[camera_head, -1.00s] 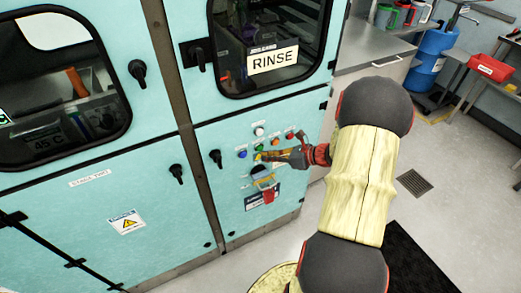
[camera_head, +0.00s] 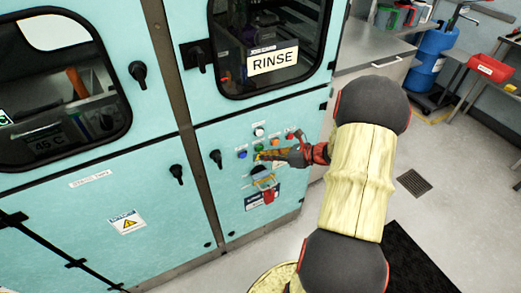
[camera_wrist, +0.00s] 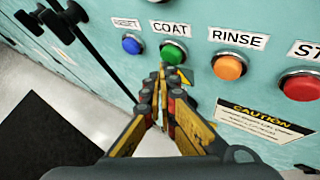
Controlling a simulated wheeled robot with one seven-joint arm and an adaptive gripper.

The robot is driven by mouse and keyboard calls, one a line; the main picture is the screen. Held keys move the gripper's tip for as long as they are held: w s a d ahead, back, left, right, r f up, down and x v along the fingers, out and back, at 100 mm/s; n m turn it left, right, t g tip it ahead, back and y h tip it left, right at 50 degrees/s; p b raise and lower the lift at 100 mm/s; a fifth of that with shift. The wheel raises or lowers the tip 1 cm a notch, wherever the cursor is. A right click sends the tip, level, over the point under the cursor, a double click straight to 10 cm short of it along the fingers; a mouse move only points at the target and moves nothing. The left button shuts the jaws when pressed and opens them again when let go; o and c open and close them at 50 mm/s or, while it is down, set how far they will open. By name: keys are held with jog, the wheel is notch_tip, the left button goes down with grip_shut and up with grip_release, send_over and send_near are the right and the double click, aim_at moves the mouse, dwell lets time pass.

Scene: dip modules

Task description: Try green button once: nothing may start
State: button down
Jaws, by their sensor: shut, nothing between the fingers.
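The green button (camera_wrist: 173,52) sits in a silver ring under a COAT label (camera_wrist: 172,29) on the turquoise cabinet front. It also shows small in the head view (camera_head: 258,148), just above my gripper's tip. My gripper (camera_wrist: 169,72) is shut and empty, its yellow-and-dark fingers pointing at the panel. In the wrist view the fingertips lie at the lower edge of the green button; I cannot tell whether they touch it. In the head view my gripper (camera_head: 263,157) reaches the panel from the right.
A blue button (camera_wrist: 132,44) is left of the green one; an orange button (camera_wrist: 229,66) and a red button (camera_wrist: 301,85) are to its right. A caution label (camera_wrist: 262,119) lies below. A red tag (camera_head: 268,195) hangs lower on the panel. Black door handles (camera_head: 177,173) stick out leftward.

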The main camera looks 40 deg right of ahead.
jog(key=shift+w+d, duration=0.1)
jog(key=shift+w, duration=0.3)
dwell(0.8)
jog(key=shift+s+a+p, duration=0.2)
jog(key=shift+s+p, duration=0.2)
jog(key=shift+s, duration=0.4)
jog(key=shift+s, duration=0.1)
jog(key=s, duration=0.2)
jog(key=s+a+p, duration=0.1)
jog(key=s, duration=0.1)
jog(key=shift+s+a, duration=0.1)
jog(key=shift+s, duration=0.3)
dwell(0.8)
